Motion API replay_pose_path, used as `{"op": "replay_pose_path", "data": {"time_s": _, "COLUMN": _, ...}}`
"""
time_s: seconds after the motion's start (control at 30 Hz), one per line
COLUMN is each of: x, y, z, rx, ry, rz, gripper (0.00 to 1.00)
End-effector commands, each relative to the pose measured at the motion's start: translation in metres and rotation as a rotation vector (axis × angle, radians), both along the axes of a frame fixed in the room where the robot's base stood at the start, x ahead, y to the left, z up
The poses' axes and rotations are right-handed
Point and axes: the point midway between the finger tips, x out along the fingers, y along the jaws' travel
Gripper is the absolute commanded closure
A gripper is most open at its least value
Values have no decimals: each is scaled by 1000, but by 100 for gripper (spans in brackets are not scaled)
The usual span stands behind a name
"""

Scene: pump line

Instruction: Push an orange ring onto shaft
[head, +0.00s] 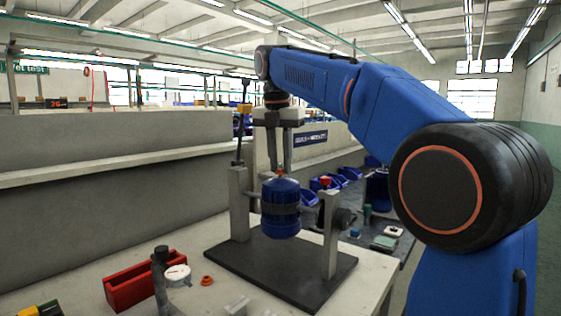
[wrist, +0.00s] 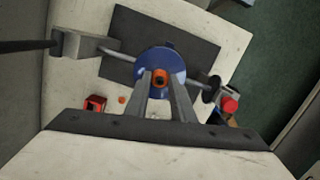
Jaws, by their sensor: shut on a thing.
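A blue pump body (head: 281,222) stands upright in a fixture between two grey posts on a dark base plate. My gripper (head: 280,171) points straight down over its top, fingertips at or just above it. In the wrist view my gripper (wrist: 161,80) is shut on an orange ring (wrist: 161,73), which lies over the middle of the blue pump (wrist: 146,62). A dark round centre shows inside the ring; I cannot tell whether the ring is around the shaft. A second orange ring (head: 207,280) lies on the table; it also shows in the wrist view (wrist: 122,99).
A red bin (head: 132,290) and a white dial gauge (head: 177,275) on a dark post stand at the table's front left. The fixture posts (head: 330,235) flank the pump closely. Blue bins (head: 345,174) and small parts lie behind to the right.

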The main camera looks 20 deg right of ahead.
Motion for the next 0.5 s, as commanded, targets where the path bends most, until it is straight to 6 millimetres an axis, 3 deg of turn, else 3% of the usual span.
{"op": "replay_pose_path", "data": {"time_s": 0.5, "x": 0, "y": 0, "z": -5, "rx": 0, "ry": 0, "rz": 0, "gripper": 90}}
